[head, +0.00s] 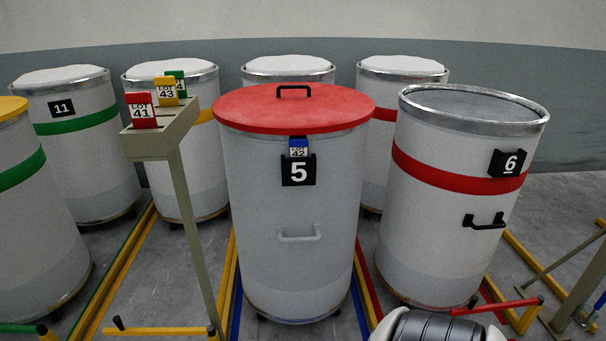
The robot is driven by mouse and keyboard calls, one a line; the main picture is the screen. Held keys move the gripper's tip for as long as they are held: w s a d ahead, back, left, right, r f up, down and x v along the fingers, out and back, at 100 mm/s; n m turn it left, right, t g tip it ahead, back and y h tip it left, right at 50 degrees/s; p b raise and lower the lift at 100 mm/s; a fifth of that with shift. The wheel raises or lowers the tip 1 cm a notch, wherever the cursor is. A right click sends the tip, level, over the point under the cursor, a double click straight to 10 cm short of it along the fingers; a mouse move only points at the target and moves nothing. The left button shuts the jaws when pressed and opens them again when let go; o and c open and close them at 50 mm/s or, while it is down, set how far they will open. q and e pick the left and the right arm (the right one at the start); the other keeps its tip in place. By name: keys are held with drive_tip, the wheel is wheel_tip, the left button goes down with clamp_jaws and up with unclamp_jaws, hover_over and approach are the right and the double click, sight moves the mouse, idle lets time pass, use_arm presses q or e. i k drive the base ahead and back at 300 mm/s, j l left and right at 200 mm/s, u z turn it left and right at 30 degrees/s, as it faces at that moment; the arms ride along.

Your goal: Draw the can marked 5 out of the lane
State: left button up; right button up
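The can marked 5 (265,215) stands upright in the middle of the head view. It is a pale grey drum with a red lid (330,106) that has a black handle (294,90) on top. A black number plate (298,170) and a blue lot 42 tag (298,147) are on its front, with a grey handle (300,234) below. It stands in the lane between floor rails, with a blue rail (359,305) showing at its right. No bar is seen across its front. Neither of my grippers is in view.
The can marked 6 (440,230), red-banded, stands close at right. A beige tag stand (178,130) with red, yellow and green tags stands at left. A yellow bar (160,331) and a red bar (498,307) lie low in front. Several cans stand behind, including can 11 (85,160).

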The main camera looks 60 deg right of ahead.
sight(295, 221)
drive_tip(key=i+l+z, duration=0.1)
drive_tip(key=z, duration=0.3)
drive_tip(key=i+z, duration=0.2)
drive_tip(key=z, duration=0.2)
drive_tip(key=i+z, duration=0.2)
drive_tip(key=z, duration=0.2)
drive_tip(key=i+z, duration=0.15)
drive_tip(key=z, duration=0.25)
drive_tip(key=i+l+z, duration=0.2)
drive_tip(key=i+z, duration=0.15)
drive_tip(key=i+l+z, duration=0.15)
drive_tip(key=i+z, duration=0.2)
